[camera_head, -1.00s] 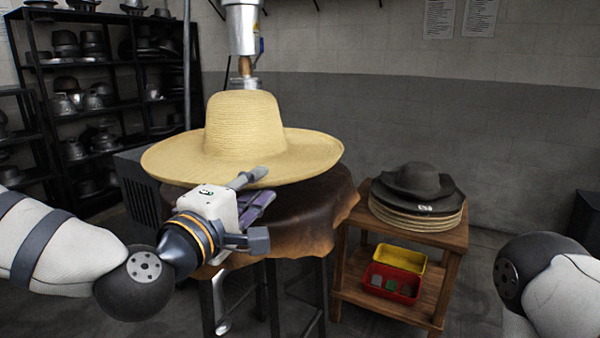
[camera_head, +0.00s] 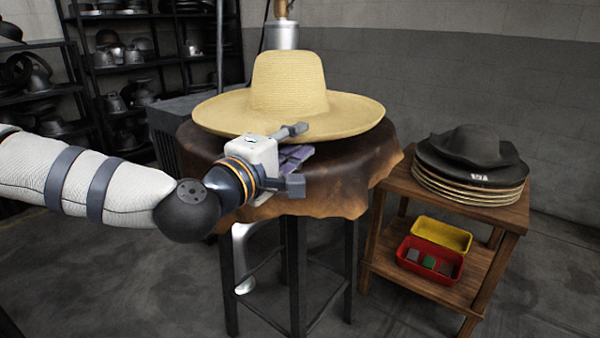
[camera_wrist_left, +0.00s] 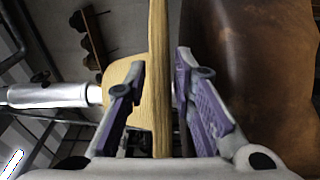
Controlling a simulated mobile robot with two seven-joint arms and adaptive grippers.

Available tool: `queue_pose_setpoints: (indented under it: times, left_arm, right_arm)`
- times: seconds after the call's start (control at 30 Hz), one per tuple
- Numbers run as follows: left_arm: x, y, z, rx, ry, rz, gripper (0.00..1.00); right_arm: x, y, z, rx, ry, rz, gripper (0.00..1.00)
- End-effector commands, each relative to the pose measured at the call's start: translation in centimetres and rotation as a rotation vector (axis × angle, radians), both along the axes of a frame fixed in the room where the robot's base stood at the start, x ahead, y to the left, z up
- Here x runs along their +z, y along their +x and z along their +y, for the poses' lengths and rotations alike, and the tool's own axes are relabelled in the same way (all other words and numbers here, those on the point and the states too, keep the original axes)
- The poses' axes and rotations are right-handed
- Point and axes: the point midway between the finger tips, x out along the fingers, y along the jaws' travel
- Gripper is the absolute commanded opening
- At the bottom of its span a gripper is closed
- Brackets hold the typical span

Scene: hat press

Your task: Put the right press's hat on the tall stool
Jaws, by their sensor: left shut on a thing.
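A wide-brimmed straw hat (camera_head: 288,92) is over the tall stool's round top, draped in dark brown leather (camera_head: 352,178), in the head view. The crown points up and the brim looks about level. My left gripper (camera_head: 302,152) is at the hat's near edge, shut on the brim. In the left wrist view the brim (camera_wrist_left: 159,60) is between the purple finger pads, with the leather (camera_wrist_left: 262,70) close on the right. I cannot tell whether the hat touches the leather. My right gripper is out of view.
A metal press cylinder (camera_head: 281,35) stands behind the hat. A low wooden table (camera_head: 400,178) at the right holds a stack of hats (camera_head: 470,165), with a red tray (camera_head: 430,262) and a yellow tray (camera_head: 441,235) on its lower shelf. Dark shelving (camera_head: 150,62) stands at the back left.

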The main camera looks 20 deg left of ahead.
Motion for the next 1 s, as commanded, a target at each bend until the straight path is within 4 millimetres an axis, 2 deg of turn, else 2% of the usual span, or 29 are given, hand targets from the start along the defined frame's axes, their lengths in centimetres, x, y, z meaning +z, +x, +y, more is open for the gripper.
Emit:
queue_pose_setpoints:
  times: [0.03,0.17,0.23,0.37,0.73,0.77,0.83,1.0]
  left_arm:
    - [-0.9,0.5,0.1,-0.001,0.000,0.002,0.00]
    - [-1.6,1.3,0.2,0.000,0.000,-0.002,0.00]
    - [-2.5,2.0,0.4,0.001,0.000,0.001,0.00]
    - [-5.2,1.8,0.3,-0.002,0.001,0.003,0.00]
    - [-5.5,1.8,0.3,-0.001,0.000,-0.003,0.00]
    - [-5.6,1.8,0.3,-0.001,0.000,-0.002,0.26]
    - [-5.4,1.8,0.3,-0.001,-0.001,-0.003,0.41]
    - [-5.4,1.8,0.3,-0.001,-0.001,-0.003,0.43]
  right_arm:
    - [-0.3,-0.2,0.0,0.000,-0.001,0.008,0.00]
    - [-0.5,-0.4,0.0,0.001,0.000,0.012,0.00]
    - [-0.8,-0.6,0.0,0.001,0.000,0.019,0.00]
    - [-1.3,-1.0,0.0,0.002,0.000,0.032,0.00]
    - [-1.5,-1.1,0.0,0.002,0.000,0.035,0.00]
    - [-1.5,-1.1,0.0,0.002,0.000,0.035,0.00]
    - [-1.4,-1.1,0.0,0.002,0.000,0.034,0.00]
    - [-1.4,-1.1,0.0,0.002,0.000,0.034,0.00]
